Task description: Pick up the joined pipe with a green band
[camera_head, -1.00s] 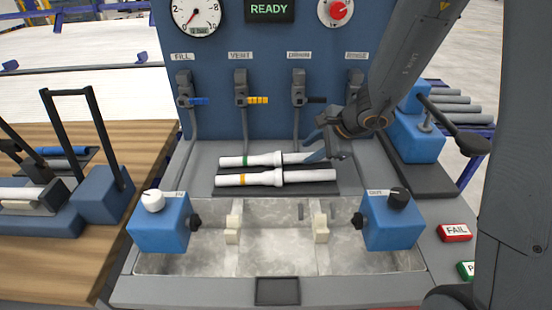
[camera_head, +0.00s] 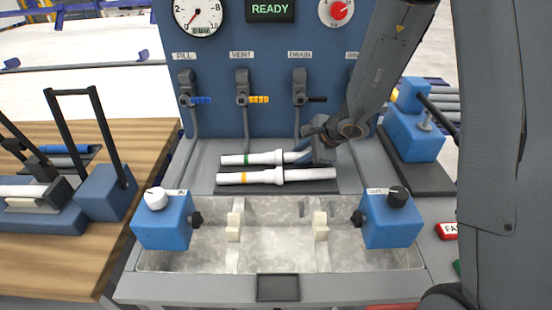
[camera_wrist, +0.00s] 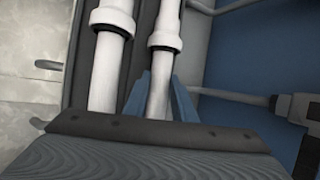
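The joined pipe with the green band (camera_head: 262,158) is white and lies flat on a dark mat (camera_head: 225,190) at the back of the bench, its collar near the middle. A similar joined pipe with a yellow-orange band (camera_head: 262,177) lies parallel in front of it. My gripper (camera_head: 303,151) is over the right part of the green-band pipe. In the wrist view, the blue fingers of my gripper (camera_wrist: 159,90) are apart, one on each side of a white pipe (camera_wrist: 162,60). I cannot tell whether they touch it. The green band is out of the wrist view.
Blue clamp blocks (camera_head: 162,220) and (camera_head: 391,219) stand at either end of a grey basin (camera_head: 277,240) with pale supports. Valve handles (camera_head: 200,100) and pipes line the blue panel behind. A blue device (camera_head: 412,135) stands at the right.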

